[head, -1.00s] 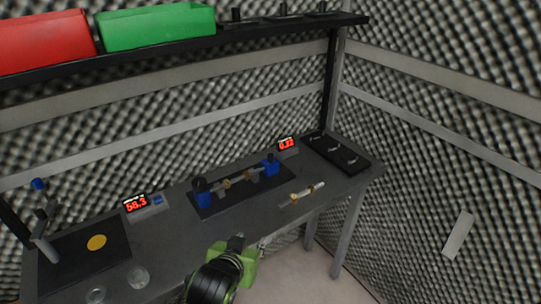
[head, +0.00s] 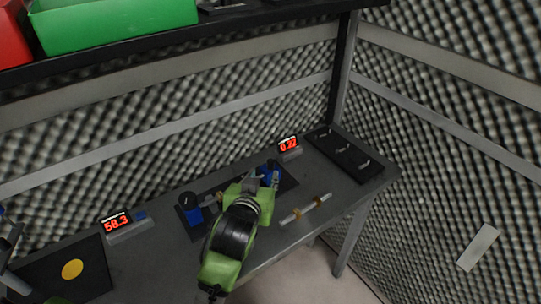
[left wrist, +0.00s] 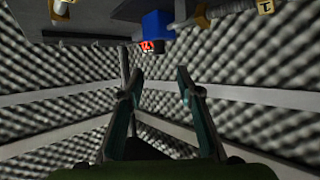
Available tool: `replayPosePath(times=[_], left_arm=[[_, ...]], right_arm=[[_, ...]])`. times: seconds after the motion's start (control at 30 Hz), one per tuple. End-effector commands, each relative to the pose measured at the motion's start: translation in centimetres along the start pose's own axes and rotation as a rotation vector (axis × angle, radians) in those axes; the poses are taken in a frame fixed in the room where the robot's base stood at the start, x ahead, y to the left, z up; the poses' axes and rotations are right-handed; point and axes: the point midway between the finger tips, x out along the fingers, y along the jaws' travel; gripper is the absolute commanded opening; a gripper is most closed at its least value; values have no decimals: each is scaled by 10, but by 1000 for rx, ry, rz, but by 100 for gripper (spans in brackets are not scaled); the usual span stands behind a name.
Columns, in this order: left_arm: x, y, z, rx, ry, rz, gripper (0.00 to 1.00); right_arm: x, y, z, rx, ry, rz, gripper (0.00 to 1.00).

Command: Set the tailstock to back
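The bench device sits on a dark base plate (head: 290,183), partly covered by my left arm. Its blue block with a black top (head: 190,209) is at the left end. The blue tailstock block (head: 270,167) is at the right end, partly behind my fingers. My left gripper (head: 267,176) is over that end, fingers apart. In the left wrist view the two fingers (left wrist: 160,78) are spread with nothing between them, and the blue block (left wrist: 155,24) is ahead of their tips. I cannot tell whether they touch it. My right gripper is not in view.
A loose rod with yellow bands (head: 306,208) lies near the bench's front edge. Red-digit displays stand behind the device, one left (head: 116,224) and one right (head: 289,146). A black tray (head: 343,155) fills the right end. A shelf with a green bin (head: 115,22) hangs above.

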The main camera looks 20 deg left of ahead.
Motion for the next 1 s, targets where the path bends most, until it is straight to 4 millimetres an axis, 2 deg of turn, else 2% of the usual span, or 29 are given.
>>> replayPosePath(times=[0.3,0.43,0.7,1.0], left_arm=[[50,-1,-1,1,-1,-1,33],[72,-1,-1,1,-1,-1,33],[110,0,0,0,-2,-1,33],[129,0,0,0,0,0,33]], right_arm=[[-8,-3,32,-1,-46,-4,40],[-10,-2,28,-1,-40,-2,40],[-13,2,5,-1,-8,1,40],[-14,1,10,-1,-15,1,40]])
